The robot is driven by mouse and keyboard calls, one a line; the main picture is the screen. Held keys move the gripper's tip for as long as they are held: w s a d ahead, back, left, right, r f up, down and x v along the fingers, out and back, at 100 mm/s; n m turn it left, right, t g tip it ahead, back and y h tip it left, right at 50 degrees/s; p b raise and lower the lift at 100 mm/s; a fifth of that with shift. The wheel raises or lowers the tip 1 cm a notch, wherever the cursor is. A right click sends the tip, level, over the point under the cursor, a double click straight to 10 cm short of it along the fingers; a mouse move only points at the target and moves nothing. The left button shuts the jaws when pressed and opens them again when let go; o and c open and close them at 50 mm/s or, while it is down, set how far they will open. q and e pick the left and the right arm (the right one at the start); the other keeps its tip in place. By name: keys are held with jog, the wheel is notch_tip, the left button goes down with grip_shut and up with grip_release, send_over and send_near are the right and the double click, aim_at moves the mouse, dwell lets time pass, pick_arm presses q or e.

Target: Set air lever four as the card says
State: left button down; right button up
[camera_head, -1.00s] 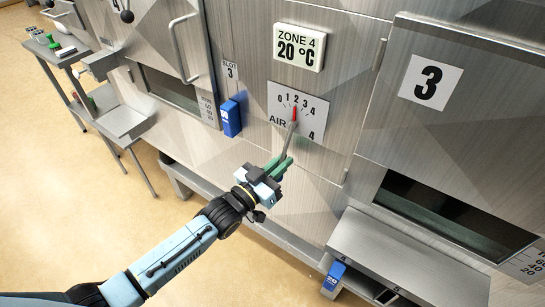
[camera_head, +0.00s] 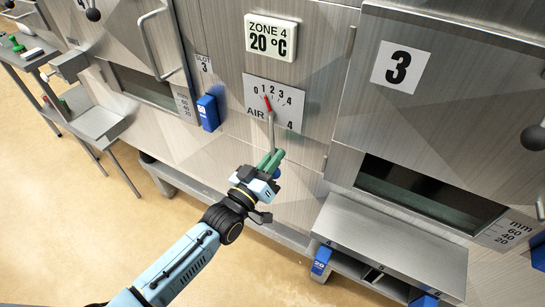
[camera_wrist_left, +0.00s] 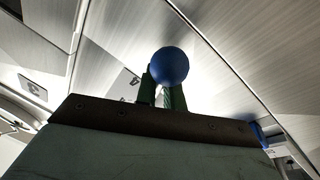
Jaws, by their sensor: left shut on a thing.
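Air lever four is a thin metal rod (camera_head: 271,132) with a red pointer (camera_head: 267,103) on the AIR dial plate (camera_head: 286,119), numbered 0 to 4. The pointer leans left, close to the 1. My left gripper (camera_head: 271,161), with green fingers, is shut at the rod's lower end, below the dial. In the left wrist view the blue ball knob (camera_wrist_left: 169,66) sits at the green fingertips. The zone 4 display (camera_head: 270,38) reads 20 °C. I cannot make out a card with a lever setting. My right gripper is out of view.
A blue block (camera_head: 208,113) sits under the slot 3 label, left of the dial. A hatch marked 3 (camera_head: 398,67) and a metal shelf (camera_head: 395,238) are at the right. A side table stands far left.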

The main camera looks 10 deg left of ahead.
pick_arm(q)
jog(key=c, duration=1.5)
grip_release()
jog(key=v, duration=1.3)
jog(key=shift+s+a, duration=0.15)
